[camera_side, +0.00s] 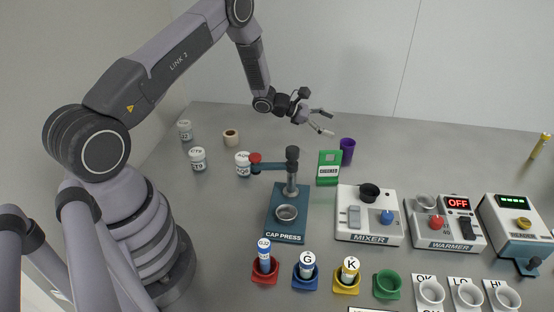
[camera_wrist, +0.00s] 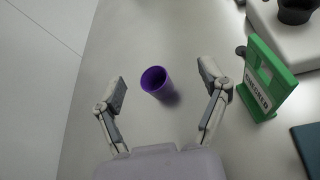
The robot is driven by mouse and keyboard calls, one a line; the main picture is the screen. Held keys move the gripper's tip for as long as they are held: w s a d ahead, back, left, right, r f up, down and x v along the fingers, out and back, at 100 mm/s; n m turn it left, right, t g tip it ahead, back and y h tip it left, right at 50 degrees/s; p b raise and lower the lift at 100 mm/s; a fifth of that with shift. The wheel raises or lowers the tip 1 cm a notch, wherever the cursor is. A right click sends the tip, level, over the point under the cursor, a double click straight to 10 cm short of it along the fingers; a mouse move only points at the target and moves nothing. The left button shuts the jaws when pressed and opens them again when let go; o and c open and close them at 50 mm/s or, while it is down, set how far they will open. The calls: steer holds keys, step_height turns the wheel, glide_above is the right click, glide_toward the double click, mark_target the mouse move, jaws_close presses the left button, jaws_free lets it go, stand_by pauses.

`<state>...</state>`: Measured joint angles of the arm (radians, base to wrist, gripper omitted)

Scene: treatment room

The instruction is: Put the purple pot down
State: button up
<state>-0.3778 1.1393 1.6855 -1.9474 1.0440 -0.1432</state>
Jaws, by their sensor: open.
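The purple pot (camera_side: 347,150) stands upright on the grey table at the back, just behind and right of the green checker. In the wrist view the purple pot (camera_wrist: 156,82) shows its open top, lying between and a little beyond my two fingers, touching neither. My gripper (camera_side: 325,122) is open and empty, above the table to the left of the pot in the side view. In the wrist view my gripper (camera_wrist: 161,88) has its fingers spread wide on both sides of the pot.
The green checker (camera_wrist: 272,80) stands close to the right finger. The cap press (camera_side: 286,225), mixer (camera_side: 368,216) and warmer (camera_side: 445,232) stand nearer the front. White labelled jars (camera_side: 198,159) and a tape-like roll (camera_side: 231,137) are at the left. The table behind the pot is clear.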

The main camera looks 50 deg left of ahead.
steer(key=s+d+r+m+g, duration=0.2)
steer(key=s+d+r+m, duration=0.25)
steer(key=r, duration=0.35)
steer(key=s+d+r+m+g, duration=0.3)
steer(key=s+r+m, duration=0.25)
steer(key=r, duration=0.25)
steer(key=s+d+r+m+g, duration=0.2)
steer(key=s+d+r+m, duration=0.2)
steer(key=s+r, duration=0.3)
steer(key=s+a+r+m+y, duration=0.2)
steer(key=s+m+y, duration=0.1)
steer(key=s, duration=0.5)
steer(key=s+a+r+m+t+y, duration=0.1)
steer(key=s+a+r+m+y, duration=0.1)
steer(key=s+m, duration=0.3)
steer(key=s+a+r+m+t+y, duration=0.1)
steer(key=s+a+r+m+y, duration=0.1)
steer(key=s, duration=0.9)
steer(key=shift+r+m+y, duration=0.5)
steer(key=shift+m+y, duration=0.3)
steer(key=shift+m, duration=0.3)
